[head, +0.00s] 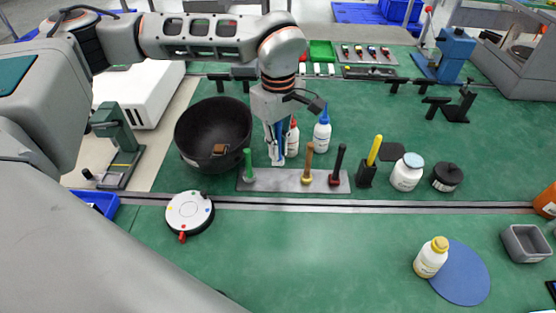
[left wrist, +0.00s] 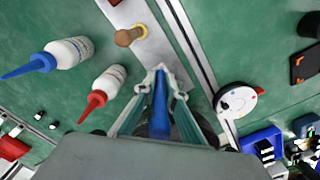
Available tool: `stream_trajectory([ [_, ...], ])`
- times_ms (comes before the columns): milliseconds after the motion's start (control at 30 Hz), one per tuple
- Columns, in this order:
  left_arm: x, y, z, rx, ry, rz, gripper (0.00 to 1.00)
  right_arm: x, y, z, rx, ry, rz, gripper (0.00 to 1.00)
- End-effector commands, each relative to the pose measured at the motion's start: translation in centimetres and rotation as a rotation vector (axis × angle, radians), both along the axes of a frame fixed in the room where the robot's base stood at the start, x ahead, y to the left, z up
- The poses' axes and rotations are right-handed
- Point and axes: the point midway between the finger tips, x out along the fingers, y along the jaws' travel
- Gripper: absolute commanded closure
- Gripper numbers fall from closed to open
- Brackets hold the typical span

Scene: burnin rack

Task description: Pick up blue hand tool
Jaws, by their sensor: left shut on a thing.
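My left gripper (head: 277,158) points down over the grey tool rack (head: 285,180), between the green-handled tool (head: 248,164) and the brown-handled tool (head: 308,160). In the left wrist view its fingers (left wrist: 160,80) are closed around the blue hand tool (left wrist: 160,108), whose blue handle runs between them. In the head view the fingers mostly hide the blue tool. I cannot tell whether its lower end still sits in the rack. My right gripper is not in view.
A black bowl (head: 213,130) stands left of the gripper. A red-capped bottle (head: 293,140) and a blue-capped bottle (head: 322,133) stand close behind and right. A white round device (head: 189,212) lies front left. The green mat's front middle (head: 310,245) is clear.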

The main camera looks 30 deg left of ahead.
Motion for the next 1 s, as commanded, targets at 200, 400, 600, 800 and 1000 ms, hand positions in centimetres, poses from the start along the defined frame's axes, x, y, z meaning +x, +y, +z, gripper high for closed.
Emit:
stream_trajectory([
  [200, 0.1, 0.0, 6.6, 0.000, -0.007, 0.000, 1.00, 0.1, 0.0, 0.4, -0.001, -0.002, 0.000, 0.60],
  [400, 0.1, 0.0, 10.6, 0.000, -0.004, 0.001, 1.00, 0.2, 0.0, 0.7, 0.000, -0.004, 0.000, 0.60],
  [600, 0.0, 0.0, 12.6, 0.000, -0.001, 0.000, 1.00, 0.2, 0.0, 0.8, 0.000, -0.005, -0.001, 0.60],
  [800, 0.0, 0.0, 13.1, -0.001, 0.000, 0.000, 1.00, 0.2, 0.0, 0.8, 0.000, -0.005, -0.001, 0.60],
  [1000, 0.0, 0.0, 13.1, 0.000, 0.000, 0.000, 1.00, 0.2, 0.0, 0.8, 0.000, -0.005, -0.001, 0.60],
])
